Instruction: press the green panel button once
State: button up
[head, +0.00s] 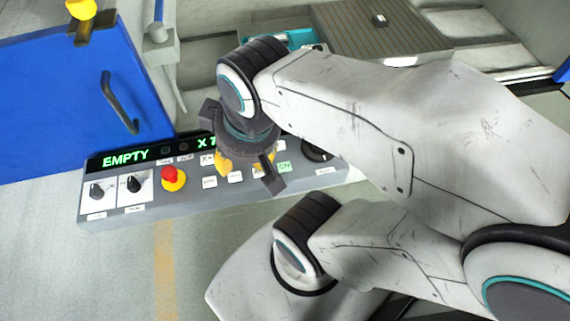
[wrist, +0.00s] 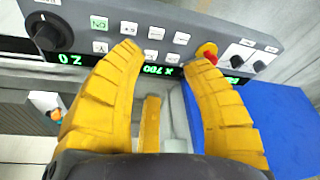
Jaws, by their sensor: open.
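The green button (head: 284,167), lettered ON, is on the sloped face of the grey control panel (head: 130,213). It lies right of my gripper (head: 245,166) in the head view, close to a dark gripper part. In the wrist view the panel appears upside down and the green button (wrist: 99,23) is fully visible at upper left, beyond the left yellow fingertip. My gripper (wrist: 165,57) is open with nothing between its fingers. Its fingers hang over the panel's keys and hide some of them in the head view. Whether a fingertip touches the panel cannot be told.
A red stop button (head: 172,174) on a yellow base and two black knobs sit at the panel's left. A larger black knob (wrist: 48,32) is beside the green button. White keys surround it. A blue door (head: 60,95) stands at left behind the panel.

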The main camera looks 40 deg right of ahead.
grip_shut()
dwell(1.4)
